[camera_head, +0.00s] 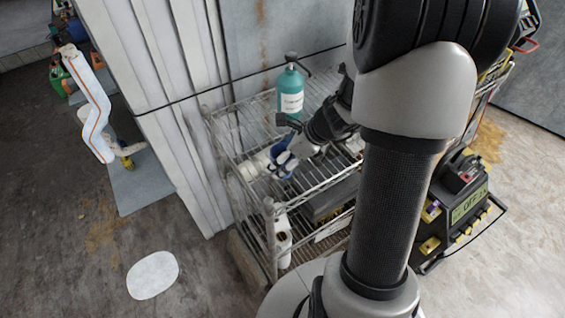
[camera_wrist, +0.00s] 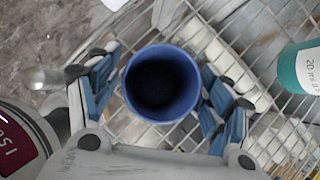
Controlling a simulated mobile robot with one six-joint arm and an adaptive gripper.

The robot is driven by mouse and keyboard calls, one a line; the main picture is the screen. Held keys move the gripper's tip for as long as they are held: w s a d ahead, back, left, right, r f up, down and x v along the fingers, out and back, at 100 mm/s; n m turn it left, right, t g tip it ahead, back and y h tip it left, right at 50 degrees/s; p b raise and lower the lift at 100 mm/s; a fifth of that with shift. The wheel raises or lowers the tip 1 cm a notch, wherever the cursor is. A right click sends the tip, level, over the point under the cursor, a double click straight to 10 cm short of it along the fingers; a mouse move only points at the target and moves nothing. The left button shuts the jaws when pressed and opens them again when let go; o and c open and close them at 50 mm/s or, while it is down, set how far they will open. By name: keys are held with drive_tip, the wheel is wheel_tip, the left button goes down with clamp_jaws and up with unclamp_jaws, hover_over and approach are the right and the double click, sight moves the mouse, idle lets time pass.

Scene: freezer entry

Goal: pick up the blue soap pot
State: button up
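The blue soap pot (camera_wrist: 193,88) is a round, open-topped cup with a dark inside, seen from above in the middle of the wrist view. In the head view part of the blue pot (camera_head: 281,158) shows at the end of my arm, over the wire shelf. My gripper (camera_wrist: 162,80) has one finger on each side of the pot, with the pads very close to its wall. I cannot tell whether both pads touch it. The head view also shows my gripper (camera_head: 284,162) there. The pot's base is hidden, so I cannot tell if it rests on the shelf.
A teal pump bottle (camera_head: 290,97) stands behind on the wire rack (camera_head: 238,128); the bottle also shows at the wrist view's right (camera_wrist: 304,70). White items lie near the pot. A wall panel (camera_head: 160,70) is left of the rack. A black-yellow machine (camera_head: 462,205) stands right.

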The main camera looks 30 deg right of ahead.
drive_tip(key=c, duration=0.9)
drive_tip(key=shift+c, duration=0.2)
